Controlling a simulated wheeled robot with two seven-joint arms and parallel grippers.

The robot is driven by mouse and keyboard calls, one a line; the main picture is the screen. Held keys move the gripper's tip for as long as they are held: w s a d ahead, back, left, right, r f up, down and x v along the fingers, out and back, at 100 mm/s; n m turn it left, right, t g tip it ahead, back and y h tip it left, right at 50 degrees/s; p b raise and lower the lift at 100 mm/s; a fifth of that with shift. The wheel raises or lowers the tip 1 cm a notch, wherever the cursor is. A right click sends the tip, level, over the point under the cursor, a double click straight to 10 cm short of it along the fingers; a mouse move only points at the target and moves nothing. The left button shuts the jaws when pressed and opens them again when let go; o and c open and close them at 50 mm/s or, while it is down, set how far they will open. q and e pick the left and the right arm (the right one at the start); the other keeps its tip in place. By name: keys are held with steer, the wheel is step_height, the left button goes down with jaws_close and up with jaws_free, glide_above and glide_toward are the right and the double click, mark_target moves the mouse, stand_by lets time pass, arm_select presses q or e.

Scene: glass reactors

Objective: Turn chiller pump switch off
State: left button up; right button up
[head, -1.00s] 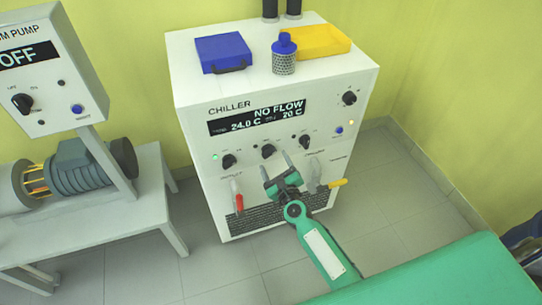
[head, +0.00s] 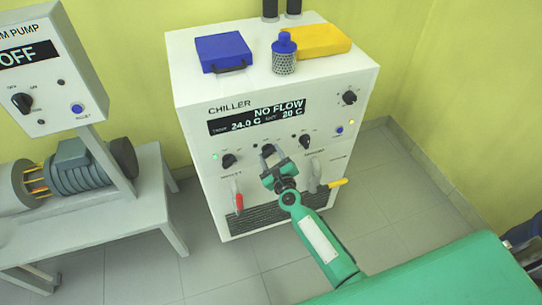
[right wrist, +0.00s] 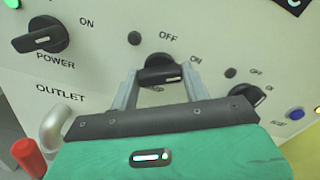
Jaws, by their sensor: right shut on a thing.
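The chiller (head: 300,215) is a white cabinet whose display reads NO FLOW, 24.0 C and 20 C. The pump switch (right wrist: 160,64) is the middle black rotary knob of the lower row, with OFF and ON printed above it; its lower label is mostly hidden. My right gripper (right wrist: 163,77) is shut on this knob, one finger on each side. In the head view the right gripper (head: 271,159) reaches the panel and partly covers the knob. The small lamp (right wrist: 133,38) beside the knob is dark. My left gripper is not in view.
The power knob (right wrist: 40,36) is left of the pump switch, another knob (right wrist: 243,97) right.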

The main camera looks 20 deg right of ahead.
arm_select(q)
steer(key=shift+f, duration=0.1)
arm_select(e)
steer(key=shift+n, duration=0.8)
steer(key=shift+n+p, duration=0.4)
steer(key=shift+n, duration=0.8)
steer(key=n+p, duration=0.1)
steer(key=n, duration=0.1)
steer(key=shift+n, duration=0.4)
steer(key=n+p, duration=0.1)
steer(key=n, duration=0.2)
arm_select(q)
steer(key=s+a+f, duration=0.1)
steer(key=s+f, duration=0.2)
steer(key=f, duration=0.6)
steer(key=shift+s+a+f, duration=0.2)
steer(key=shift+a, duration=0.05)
arm_select(e)
steer(key=shift+n, duration=1.1)
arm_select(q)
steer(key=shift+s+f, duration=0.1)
